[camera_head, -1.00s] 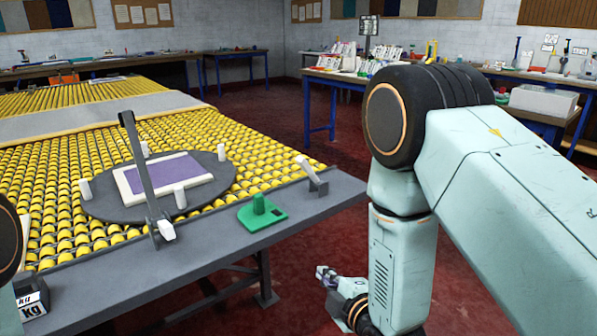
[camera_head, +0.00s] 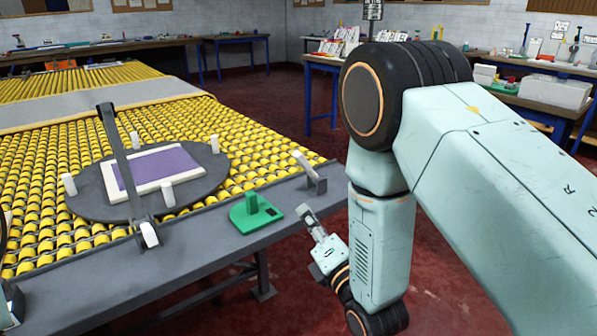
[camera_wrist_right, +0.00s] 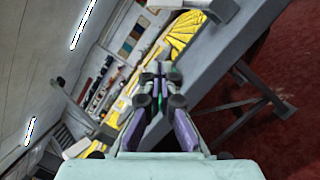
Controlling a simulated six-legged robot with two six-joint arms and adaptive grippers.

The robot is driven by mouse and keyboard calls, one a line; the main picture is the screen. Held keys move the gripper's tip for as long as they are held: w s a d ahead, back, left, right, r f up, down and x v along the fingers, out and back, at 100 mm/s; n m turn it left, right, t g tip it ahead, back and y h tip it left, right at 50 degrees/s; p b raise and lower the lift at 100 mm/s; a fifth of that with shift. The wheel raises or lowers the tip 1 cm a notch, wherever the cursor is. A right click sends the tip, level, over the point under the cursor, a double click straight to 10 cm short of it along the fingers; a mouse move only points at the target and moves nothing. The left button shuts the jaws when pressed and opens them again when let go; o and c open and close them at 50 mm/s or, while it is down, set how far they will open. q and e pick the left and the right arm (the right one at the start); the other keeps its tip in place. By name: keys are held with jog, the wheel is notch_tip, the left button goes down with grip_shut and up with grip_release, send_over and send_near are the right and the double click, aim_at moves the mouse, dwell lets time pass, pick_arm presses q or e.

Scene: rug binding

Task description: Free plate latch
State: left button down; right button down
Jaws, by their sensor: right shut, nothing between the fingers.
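A round dark grey plate (camera_head: 88,195) lies on the yellow roller table, with short white pegs standing on it and a purple-and-white rectangular piece (camera_head: 155,168) between them. A small lever with a pale handle (camera_head: 303,161) stands tilted on the table's front rail, right of the plate. A tall grey arm with a white end (camera_head: 149,234) stands at the plate's front edge. I cannot tell which of these is the plate latch. My right gripper (camera_head: 304,211) is shut and empty, just off the rail's front edge below the small lever. It also shows in the wrist view (camera_wrist_right: 161,70). My left gripper is out of view.
A green block on a green base (camera_head: 255,214) sits on the grey rail (camera_head: 205,245), between the tall arm and the small lever. Open red floor lies right of the table. Benches with tools stand along the back walls.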

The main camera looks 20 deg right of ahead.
aim_at(307, 167)
jog(key=w, duration=0.3)
jog(key=w+a+b, duration=0.1)
jog(key=w, duration=0.2)
jog(key=w+r+b, duration=0.1)
jog(key=w, duration=0.2)
jog(key=shift+w+a, duration=0.2)
jog(key=shift+w, duration=0.2)
jog(key=shift+w+d+r, duration=0.35)
jog(key=shift+d+r, duration=0.1)
jog(key=shift+d, duration=0.2)
jog(key=shift+w+d+r, duration=0.3)
jog(key=shift+d+r, duration=0.15)
jog(key=shift+d, duration=0.15)
jog(key=shift+d+r, duration=0.3)
jog(key=shift+w, duration=0.1)
jog(key=shift+d+r, duration=0.1)
